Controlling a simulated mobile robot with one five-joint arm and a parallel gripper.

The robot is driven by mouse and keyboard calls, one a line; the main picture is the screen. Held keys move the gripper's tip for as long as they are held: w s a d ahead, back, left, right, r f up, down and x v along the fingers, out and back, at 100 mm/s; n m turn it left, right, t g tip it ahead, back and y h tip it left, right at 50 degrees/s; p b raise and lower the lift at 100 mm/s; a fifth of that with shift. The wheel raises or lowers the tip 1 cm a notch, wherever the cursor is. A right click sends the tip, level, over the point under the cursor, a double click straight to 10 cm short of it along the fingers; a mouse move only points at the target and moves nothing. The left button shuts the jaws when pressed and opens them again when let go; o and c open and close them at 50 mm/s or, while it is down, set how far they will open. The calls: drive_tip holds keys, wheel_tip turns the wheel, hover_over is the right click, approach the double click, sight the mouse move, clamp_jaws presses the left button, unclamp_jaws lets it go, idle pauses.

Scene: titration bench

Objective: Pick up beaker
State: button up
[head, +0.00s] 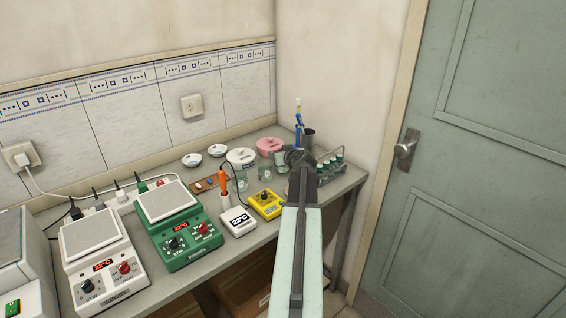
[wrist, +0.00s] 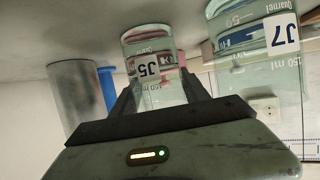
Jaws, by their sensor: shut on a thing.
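In the wrist view, which looks upside down, a clear glass beaker labelled J5 (wrist: 150,48) sits between the two dark fingers of my gripper (wrist: 158,82), which is shut on it. A larger clear beaker labelled J7 (wrist: 256,65) stands close to the right of it in that view. In the head view my gripper (head: 300,158) is over the far right part of the bench, and my arm hides much of what it holds. I cannot tell whether the held beaker touches the bench.
A grey metal cup (head: 308,138) and a rack of green-capped tubes (head: 331,167) are close to my gripper. Pink (head: 269,145) and white (head: 241,156) lidded pots stand to its left. The wall is behind.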

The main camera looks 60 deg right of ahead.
drive_tip(key=shift+r, duration=0.1)
wheel_tip(320, 180, up, 10)
drive_tip(key=p, duration=1)
